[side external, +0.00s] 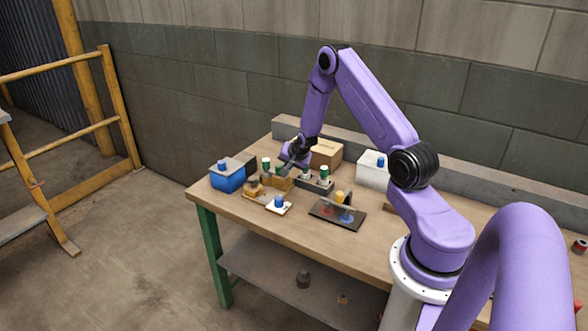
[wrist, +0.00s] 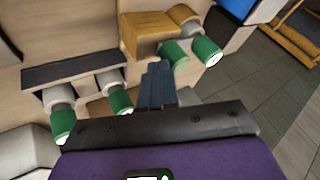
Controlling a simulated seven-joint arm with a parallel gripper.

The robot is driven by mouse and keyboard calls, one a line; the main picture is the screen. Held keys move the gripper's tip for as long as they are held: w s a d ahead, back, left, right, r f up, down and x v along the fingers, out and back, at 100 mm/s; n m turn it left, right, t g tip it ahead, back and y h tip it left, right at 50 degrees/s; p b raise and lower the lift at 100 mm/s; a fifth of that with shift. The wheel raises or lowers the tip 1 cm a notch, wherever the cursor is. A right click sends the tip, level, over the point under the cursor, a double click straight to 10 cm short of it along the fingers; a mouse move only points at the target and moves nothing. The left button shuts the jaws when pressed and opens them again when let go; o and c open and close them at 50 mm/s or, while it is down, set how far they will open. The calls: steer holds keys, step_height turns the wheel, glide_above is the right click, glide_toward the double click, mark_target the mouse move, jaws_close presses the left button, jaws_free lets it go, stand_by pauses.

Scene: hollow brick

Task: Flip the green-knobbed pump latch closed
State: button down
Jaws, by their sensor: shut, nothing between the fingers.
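Several green knobs show, and I cannot tell which one belongs to the pump latch. Two green knobs with pale stems (wrist: 62,122) (wrist: 120,100) stand out from a dark bar (wrist: 75,68) at left in the wrist view. Two more green knobs (wrist: 176,54) (wrist: 206,50) are by an ochre block (wrist: 148,26) at the upper middle. In the side view, the dark bar (side external: 314,185) is right of the ochre block (side external: 278,183). My gripper (side external: 287,167) is low over this group; its shut, empty fingers (wrist: 158,72) point between the two pairs, close to the ochre block's knobs. Contact is unclear.
A blue box (side external: 228,180) is at left, a cardboard box (side external: 327,152) and white box (side external: 372,172) behind. A white plate with a blue knob (side external: 279,204) and a black plate with coloured parts (side external: 325,211) lie in front. The table's left edge is near.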

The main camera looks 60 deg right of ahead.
steer(key=shift+w, duration=0.2)
steer(key=s+a+r, duration=0.2)
steer(key=s+r, duration=0.6)
steer(key=s, duration=0.1)
steer(key=shift+s, duration=0.25)
stand_by(0.3)
